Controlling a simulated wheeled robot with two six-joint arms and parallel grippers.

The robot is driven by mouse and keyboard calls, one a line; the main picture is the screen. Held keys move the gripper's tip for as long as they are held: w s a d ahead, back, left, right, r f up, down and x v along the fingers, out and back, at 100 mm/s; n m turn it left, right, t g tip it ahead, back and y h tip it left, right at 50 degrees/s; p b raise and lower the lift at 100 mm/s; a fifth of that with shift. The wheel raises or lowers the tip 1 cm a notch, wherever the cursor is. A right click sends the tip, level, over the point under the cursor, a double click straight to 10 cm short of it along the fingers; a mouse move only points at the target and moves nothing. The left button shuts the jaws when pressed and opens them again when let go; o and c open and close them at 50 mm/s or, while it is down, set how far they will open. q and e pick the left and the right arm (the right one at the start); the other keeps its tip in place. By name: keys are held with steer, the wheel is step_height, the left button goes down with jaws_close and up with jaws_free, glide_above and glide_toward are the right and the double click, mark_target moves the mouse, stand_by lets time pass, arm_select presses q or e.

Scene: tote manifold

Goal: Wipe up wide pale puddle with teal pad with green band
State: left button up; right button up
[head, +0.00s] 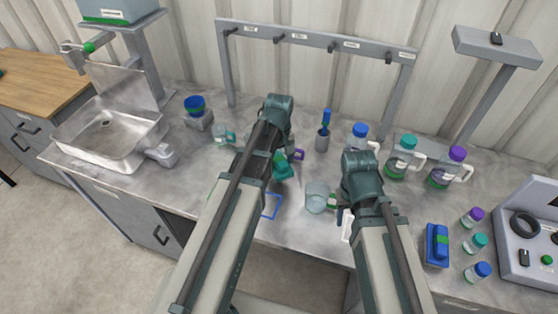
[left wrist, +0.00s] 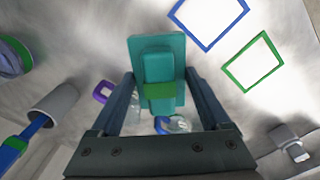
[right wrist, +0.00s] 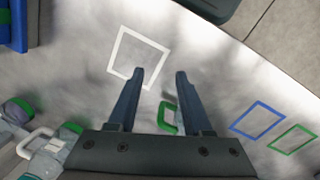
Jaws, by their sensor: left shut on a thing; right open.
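The teal pad with a green band (head: 282,167) is held in my left gripper (head: 276,160), above the middle of the counter. In the left wrist view the pad (left wrist: 158,58) sits between the two fingers, its green band across the grip block. My right gripper (right wrist: 160,75) is open and empty, its fingers apart over the counter near the white square outline (right wrist: 138,55). I cannot make out the wide pale puddle clearly against the mottled grey counter; my arms hide part of the surface.
A clear beaker with a green handle (head: 317,197) stands between my arms. Blue (head: 271,206) and white square outlines mark the counter. Capped jugs (head: 402,158), a blue pad (head: 437,245) and small bottles (head: 473,217) stand right. A sink (head: 108,125) is left; a hook rail (head: 315,39) spans the back.

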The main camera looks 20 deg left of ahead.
arm_select(q)
steer(key=shift+r, duration=0.1)
step_height(320, 180, up, 3)
steer(key=p, duration=0.3)
